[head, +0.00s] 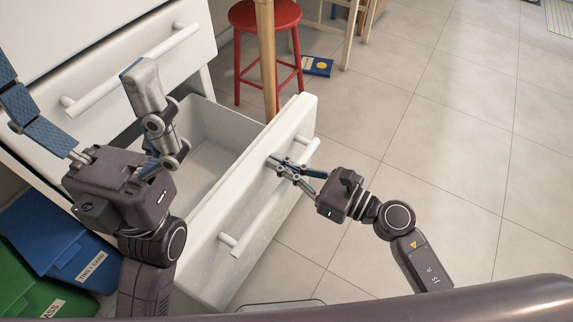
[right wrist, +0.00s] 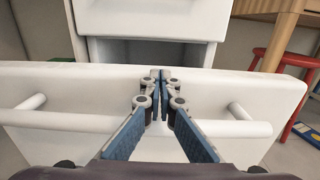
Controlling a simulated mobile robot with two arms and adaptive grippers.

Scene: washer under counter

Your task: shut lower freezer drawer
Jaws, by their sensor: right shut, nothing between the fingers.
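The lower freezer drawer (head: 204,249) is white and stands pulled out, its inside empty where I can see it. Its long bar handle (head: 273,205) runs along the front. My right gripper (head: 273,163) is shut and empty, its fingertips at the drawer front near the upper edge, above the bar. In the right wrist view its fingers (right wrist: 160,80) point at the front panel (right wrist: 222,88), between the two ends of the handle (right wrist: 250,122). I cannot tell whether they touch it. My left gripper (head: 103,112) is open, its fingers spread wide, over the left side of the drawer.
A closed white drawer (head: 115,50) with a bar handle sits above the open one. A blue bin (head: 60,245) and a green bin (head: 30,280) stand at the left. A red stool (head: 264,15) stands behind the drawer. The tiled floor (head: 440,130) at the right is clear.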

